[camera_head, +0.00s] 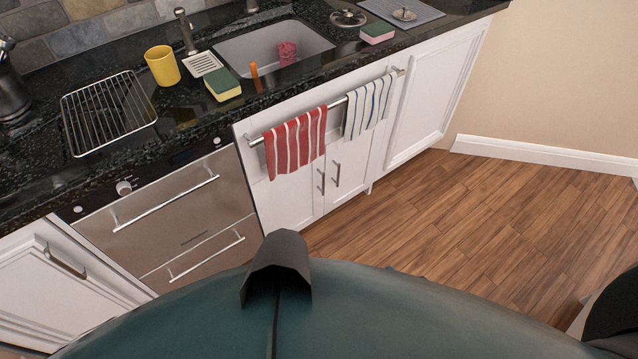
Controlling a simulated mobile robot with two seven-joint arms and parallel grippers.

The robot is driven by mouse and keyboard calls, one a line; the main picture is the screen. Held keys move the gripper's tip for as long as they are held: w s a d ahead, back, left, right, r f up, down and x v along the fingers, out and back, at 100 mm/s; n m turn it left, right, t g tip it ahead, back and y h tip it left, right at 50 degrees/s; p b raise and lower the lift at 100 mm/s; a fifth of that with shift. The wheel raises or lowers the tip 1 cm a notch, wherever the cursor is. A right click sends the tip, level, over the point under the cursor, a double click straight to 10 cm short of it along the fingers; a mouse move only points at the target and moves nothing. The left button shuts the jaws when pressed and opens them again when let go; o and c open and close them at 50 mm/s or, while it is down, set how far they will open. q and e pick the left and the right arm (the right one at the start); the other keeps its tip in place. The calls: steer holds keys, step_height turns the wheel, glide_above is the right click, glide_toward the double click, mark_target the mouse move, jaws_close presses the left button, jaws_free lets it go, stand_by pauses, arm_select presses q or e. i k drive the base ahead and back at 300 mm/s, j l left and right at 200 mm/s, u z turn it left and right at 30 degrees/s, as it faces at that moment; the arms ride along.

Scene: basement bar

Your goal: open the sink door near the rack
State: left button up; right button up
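The wire rack (106,113) lies on the black counter at the left. The sink (262,50) is set into the counter to its right. Below the sink are two white cabinet doors, the left one (289,206) and the right one (352,157), both shut, with short vertical metal handles close together at their meeting edges. A metal towel bar (258,139) runs above them, with a red striped towel (296,143) and a white and blue striped towel (368,105) hanging from it. Neither of my grippers is in view.
A metal-fronted appliance (165,215) with two bar handles stands left of the sink doors. A yellow cup (162,65) and sponges (222,84) are on the counter. The wooden floor (470,230) to the right is clear. My own body fills the bottom.

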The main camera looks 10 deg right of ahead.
mark_target(294, 201)
steer(key=i+l, duration=0.4)
steer(key=l, duration=0.15)
steer(key=i+l+z, duration=0.15)
steer(key=i+l, duration=0.25)
steer(key=l, duration=0.1)
